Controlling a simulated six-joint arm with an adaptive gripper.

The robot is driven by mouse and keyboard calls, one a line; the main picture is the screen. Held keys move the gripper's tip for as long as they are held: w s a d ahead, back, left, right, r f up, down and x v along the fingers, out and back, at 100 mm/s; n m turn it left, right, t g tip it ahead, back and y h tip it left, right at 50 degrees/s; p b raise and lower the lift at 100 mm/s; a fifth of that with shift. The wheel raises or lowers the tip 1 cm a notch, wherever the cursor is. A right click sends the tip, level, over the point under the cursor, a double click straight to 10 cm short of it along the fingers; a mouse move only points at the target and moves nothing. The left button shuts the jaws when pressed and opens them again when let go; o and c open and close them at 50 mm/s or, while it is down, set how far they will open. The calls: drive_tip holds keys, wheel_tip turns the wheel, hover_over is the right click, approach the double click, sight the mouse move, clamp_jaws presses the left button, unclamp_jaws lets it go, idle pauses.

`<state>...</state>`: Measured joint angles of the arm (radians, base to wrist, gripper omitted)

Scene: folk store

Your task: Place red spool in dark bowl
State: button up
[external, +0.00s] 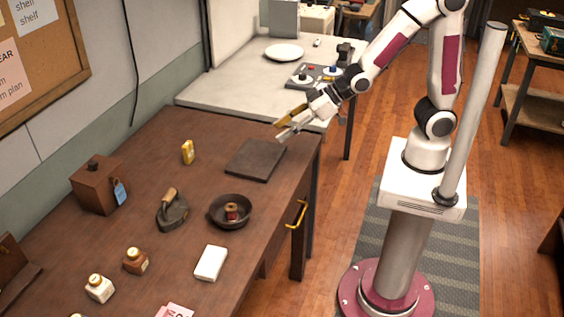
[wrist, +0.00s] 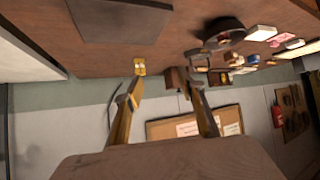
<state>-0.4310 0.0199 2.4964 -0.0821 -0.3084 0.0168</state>
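The red spool (external: 231,213) stands inside the dark bowl (external: 216,222), which sits on the brown table near its right edge. The bowl also shows in the wrist view (wrist: 222,36), upside down, and the red in it is small there. My gripper (external: 280,130) is up and away from the bowl, near the table's far right corner. Its fingers are spread apart with nothing between them; in the wrist view the gripper (wrist: 162,90) also looks open and empty.
A dark flat slab (external: 256,160) lies between my gripper and the bowl. An old iron (external: 173,212), a wooden box (external: 99,187), a yellow item (external: 188,152), a white block (external: 211,263) and small bottles (external: 135,261) stand around. A grey table (external: 240,85) adjoins behind.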

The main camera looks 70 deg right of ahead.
drive_tip(key=s+d+r+m+g+h, duration=0.2)
drive_tip(key=s+d+r+m, duration=0.1)
drive_tip(key=s+d, duration=0.7)
drive_tip(key=s+d+r+m+g+h, duration=0.2)
drive_tip(key=s+d+r, duration=0.2)
drive_tip(key=s+d, duration=0.7)
drive_tip(key=shift+s+r+m+h, duration=0.15)
drive_tip(key=shift+s+m+h, duration=0.15)
drive_tip(key=shift+s+m, duration=0.1)
